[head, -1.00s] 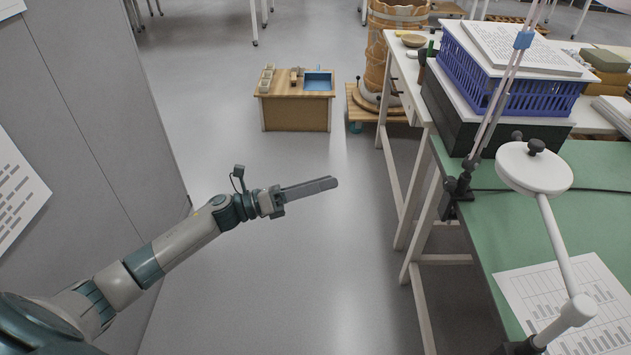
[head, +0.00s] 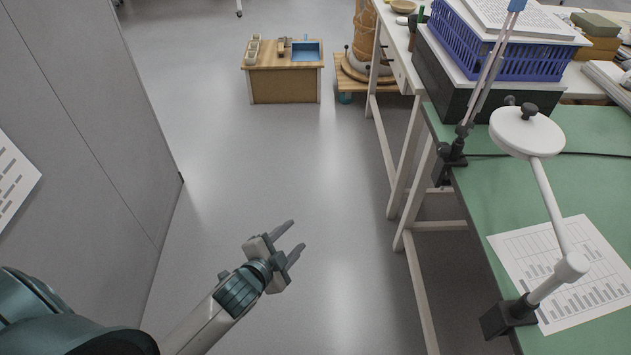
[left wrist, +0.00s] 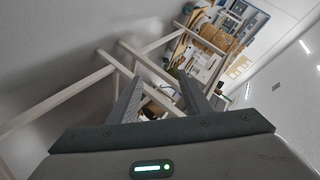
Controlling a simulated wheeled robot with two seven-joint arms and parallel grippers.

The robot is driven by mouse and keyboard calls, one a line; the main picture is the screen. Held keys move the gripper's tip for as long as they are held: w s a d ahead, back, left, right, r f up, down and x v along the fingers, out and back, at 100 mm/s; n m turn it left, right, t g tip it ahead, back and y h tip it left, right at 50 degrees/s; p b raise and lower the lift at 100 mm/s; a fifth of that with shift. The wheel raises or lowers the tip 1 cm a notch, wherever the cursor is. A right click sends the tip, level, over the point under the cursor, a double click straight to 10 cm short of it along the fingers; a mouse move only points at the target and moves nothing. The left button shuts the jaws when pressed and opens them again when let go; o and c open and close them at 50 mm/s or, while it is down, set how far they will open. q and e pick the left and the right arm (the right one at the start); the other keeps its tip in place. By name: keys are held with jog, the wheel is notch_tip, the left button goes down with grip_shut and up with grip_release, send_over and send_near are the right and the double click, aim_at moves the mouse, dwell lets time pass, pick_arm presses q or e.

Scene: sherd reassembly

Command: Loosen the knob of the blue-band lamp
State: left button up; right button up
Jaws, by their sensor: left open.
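The blue-band lamp stands at the table's left edge in the head view. Its thin paired arms (head: 487,82) rise from a dark clamp (head: 452,158), and its blue band (head: 517,5) is at the top edge of the picture. Small dark parts show at the arm's foot, but I cannot tell which is the knob. The lamp's head is out of the picture. My left gripper (head: 298,235) is open and empty over the bare floor, left of the table and well apart from the lamp. Its two fingers also show in the left wrist view (left wrist: 159,80). My right gripper is not in view.
A white round-headed lamp (head: 527,132) is clamped at the near edge of the green table (head: 590,200). A blue basket (head: 510,48) sits behind the blue-band lamp. White table legs (head: 412,190) border the floor. A grey partition (head: 90,130) stands left.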

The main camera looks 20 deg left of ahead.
pick_arm(q)
jog(key=s+d+f+n+g+p, duration=0.15)
jog(key=s+f+n+g, duration=0.35)
jog(key=s, duration=0.5)
jog(key=s+d+f+n+g+p, duration=0.1)
jog(key=s+d+f+n+g, duration=0.2)
jog(key=s+f, duration=0.45)
jog(key=s+f+p, duration=0.5)
jog(key=f+p, duration=0.4)
jog(key=f, duration=0.3)
jog(key=shift+s+d+f+n+p, duration=0.2)
jog(key=shift+s+d+n+p, duration=0.15)
jog(key=shift+d+n+p, duration=0.05)
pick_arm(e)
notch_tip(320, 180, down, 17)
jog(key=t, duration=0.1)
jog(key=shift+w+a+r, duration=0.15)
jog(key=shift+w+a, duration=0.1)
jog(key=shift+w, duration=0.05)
pick_arm(q)
jog(key=c, duration=0.3)
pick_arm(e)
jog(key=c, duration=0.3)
pick_arm(q)
jog(key=shift+a, duration=0.1)
jog(key=shift+c, duration=0.3)
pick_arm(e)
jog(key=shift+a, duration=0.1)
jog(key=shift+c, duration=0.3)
